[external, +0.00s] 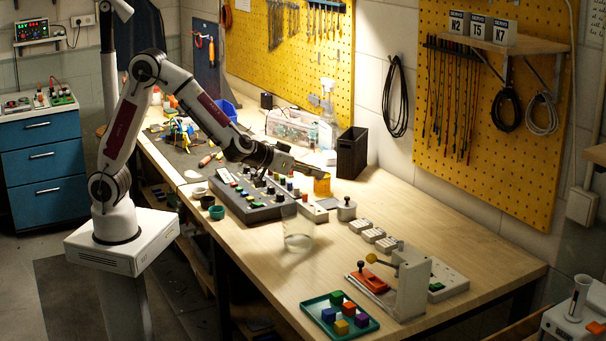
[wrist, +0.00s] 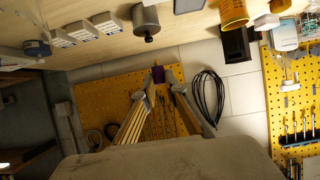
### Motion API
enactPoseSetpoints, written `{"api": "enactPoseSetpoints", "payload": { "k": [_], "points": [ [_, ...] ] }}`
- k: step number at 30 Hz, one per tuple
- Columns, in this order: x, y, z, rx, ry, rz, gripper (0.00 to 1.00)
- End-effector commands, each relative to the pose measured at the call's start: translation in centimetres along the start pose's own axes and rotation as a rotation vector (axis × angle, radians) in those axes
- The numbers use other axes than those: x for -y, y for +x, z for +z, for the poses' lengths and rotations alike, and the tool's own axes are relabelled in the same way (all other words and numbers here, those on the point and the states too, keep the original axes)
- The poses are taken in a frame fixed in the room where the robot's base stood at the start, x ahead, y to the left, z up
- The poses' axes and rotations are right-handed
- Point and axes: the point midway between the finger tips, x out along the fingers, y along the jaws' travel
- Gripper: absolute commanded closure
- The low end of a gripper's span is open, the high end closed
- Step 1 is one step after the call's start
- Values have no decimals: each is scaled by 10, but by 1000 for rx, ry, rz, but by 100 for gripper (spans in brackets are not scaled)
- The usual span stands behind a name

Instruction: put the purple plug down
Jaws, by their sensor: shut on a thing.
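My gripper (external: 322,171) reaches out to the right above the bench, its fingers nearly level. In the wrist view my gripper (wrist: 161,84) is shut on the purple plug (wrist: 158,73), which shows between the fingertips. The plug is held clear of the bench top. In the external view I cannot make out the plug at the fingertips.
A green tray (external: 313,306) holds several coloured blocks. Bare wood (external: 440,220) lies at right.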

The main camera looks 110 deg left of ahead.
Motion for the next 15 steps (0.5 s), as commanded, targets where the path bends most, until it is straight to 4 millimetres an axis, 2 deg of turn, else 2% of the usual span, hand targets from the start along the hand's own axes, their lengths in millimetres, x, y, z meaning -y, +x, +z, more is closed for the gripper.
{"api": "enactPoseSetpoints", "payload": {
  "k": [6, 15],
  "points": [
    [-42, -20, 2, 0, 72, 148, 99],
    [-83, -45, 10, 0, 147, 301, 99]
  ]
}}
